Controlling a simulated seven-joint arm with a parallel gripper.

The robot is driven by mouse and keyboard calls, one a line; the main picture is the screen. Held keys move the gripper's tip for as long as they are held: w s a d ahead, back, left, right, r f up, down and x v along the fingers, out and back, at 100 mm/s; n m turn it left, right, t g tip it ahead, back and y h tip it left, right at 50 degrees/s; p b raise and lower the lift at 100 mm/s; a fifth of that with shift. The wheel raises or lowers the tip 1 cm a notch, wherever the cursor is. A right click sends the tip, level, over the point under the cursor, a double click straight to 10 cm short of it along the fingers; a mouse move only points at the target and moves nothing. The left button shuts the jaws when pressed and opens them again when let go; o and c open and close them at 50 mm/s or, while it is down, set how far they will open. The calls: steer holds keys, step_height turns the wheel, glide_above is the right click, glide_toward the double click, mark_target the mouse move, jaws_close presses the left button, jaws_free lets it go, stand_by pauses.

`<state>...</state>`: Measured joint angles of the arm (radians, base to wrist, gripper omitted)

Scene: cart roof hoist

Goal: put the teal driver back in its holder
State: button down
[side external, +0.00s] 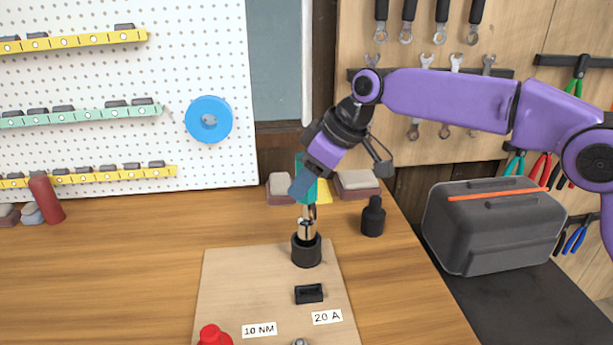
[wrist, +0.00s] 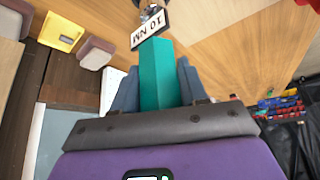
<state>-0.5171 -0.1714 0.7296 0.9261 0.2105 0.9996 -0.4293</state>
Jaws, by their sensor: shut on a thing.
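The teal driver (wrist: 158,75) is held between the two blue-grey fingers of my gripper (wrist: 158,88) in the wrist view. In the side view, my gripper (side external: 304,188) is tilted down, shut on the teal handle (side external: 311,190), partly hidden by a finger. Directly below, a black round base (side external: 306,251) stands on the wooden board, with a metal piece (side external: 306,229) rising from it. This base looks like a holder. I cannot tell whether the metal piece is the driver's shaft, nor whether the driver touches the base.
The wooden board (side external: 235,290) carries a black block (side external: 309,293), a "20 A" label (side external: 327,317), a "10 NM" label (side external: 259,330) and a red object (side external: 213,336). A black bottle-like object (side external: 373,217) stands right of the base. A grey toolbox (side external: 494,225) sits farther right.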

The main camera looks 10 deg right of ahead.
mark_target(307, 218)
steer(key=shift+f, duration=2.75)
steer(key=c, duration=0.5)
jaws_free()
steer(key=shift+f, duration=0.1)
steer(key=v, duration=1.7)
steer(key=shift+s+d+r, duration=0.1)
steer(key=shift+d+r, duration=0.05)
steer(key=shift+r, duration=0.1)
steer(key=s+d+f+g+h, duration=0.1)
steer(key=s+d+f, duration=0.5)
steer(key=s+d, duration=0.5)
steer(key=s+d+f+g+h, duration=0.1)
steer(key=s+d+f, duration=0.4)
steer(key=s+d, duration=0.6)
steer(key=s+d+f+h, duration=0.2)
steer(key=s+d+f, duration=0.4)
steer(key=s+d, duration=0.5)
steer(key=shift+s+f+n+g+h, duration=0.1)
steer(key=shift+f+n+g+h, duration=0.2)
steer(key=shift+g+h, duration=0.1)
